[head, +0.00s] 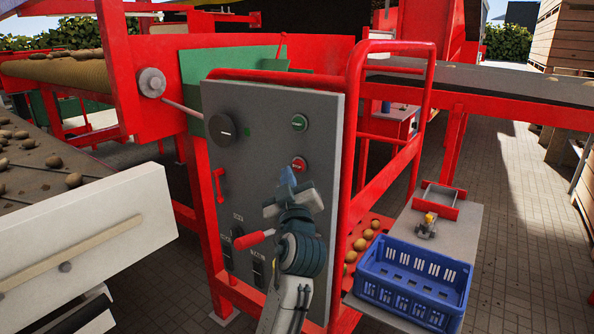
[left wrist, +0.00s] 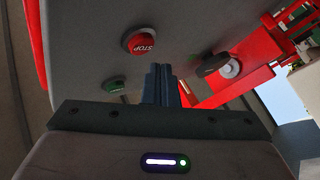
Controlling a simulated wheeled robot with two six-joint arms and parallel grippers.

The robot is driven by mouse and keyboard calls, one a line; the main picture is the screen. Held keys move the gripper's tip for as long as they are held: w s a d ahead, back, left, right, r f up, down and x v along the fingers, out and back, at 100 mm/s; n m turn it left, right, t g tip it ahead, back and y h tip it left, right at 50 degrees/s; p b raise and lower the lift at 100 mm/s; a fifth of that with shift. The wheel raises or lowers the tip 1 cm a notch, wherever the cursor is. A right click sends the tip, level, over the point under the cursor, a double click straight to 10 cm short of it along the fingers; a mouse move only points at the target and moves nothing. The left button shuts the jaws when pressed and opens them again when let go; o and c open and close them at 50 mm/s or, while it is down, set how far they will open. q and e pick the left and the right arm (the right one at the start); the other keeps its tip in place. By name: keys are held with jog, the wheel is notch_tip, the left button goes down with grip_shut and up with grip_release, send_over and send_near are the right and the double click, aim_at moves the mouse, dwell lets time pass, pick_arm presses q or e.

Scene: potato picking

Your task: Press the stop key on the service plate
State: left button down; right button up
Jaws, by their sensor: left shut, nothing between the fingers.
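The grey service plate (head: 262,150) stands upright in a red frame. The red stop key (head: 299,163) is on its right side, below a green key (head: 299,122). My left gripper (head: 287,176) is shut and empty, with its fingertips just below and left of the stop key. In the left wrist view the stop key (left wrist: 141,41), marked STOP, is beyond and a little left of the shut fingers (left wrist: 161,84). The green key (left wrist: 114,86) is left of them. I see no contact with the stop key. My right gripper is not in view.
The plate also bears a large black knob (head: 223,129), a red handle (head: 219,185) and a red-gripped lever (head: 254,238) close to my left arm. A red rail (head: 358,160) runs along its right edge. A blue crate (head: 413,281) stands at lower right.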

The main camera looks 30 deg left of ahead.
pick_arm(q)
jog(key=shift+w, duration=0.35)
dwell(0.3)
dwell(0.9)
dwell(0.7)
jog(key=shift+w+b, duration=0.45)
jog(key=shift+b, duration=0.05)
